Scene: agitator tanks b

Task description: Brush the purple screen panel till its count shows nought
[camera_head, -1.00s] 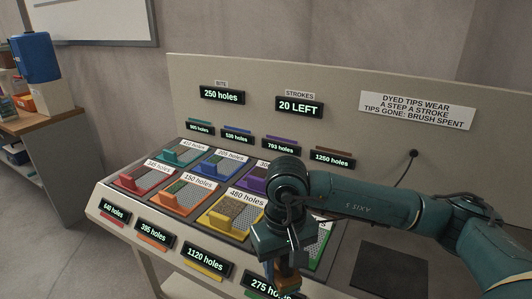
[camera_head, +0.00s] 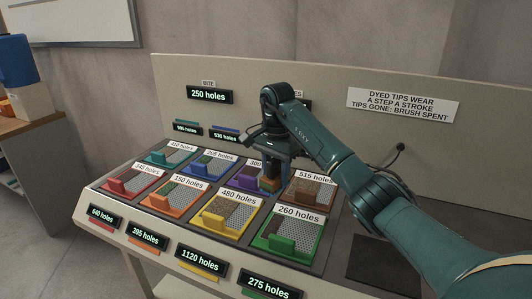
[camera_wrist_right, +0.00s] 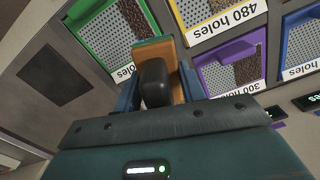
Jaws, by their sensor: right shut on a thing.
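The purple screen panel (camera_head: 238,181) lies in the back row, third from the left. Its label reads "300" in the head view, and my right gripper and arm cover its right part. It also shows in the right wrist view (camera_wrist_right: 228,74) with the label "300 holes". My right gripper (camera_head: 271,176) is shut on a brush with an orange-brown wooden body (camera_wrist_right: 155,48), pointing down at the purple panel's right edge. I cannot tell whether the bristles touch it. My left gripper is out of view.
Close around are the blue panel (camera_head: 208,162), brown panel (camera_head: 318,191), yellow panel (camera_head: 213,222) and green panel (camera_head: 280,243). The upright back board (camera_head: 330,125) stands behind. A bite display (camera_head: 209,94) reads "250 holes"; the strokes display is hidden. A dark mat (camera_head: 388,265) lies bare at right.

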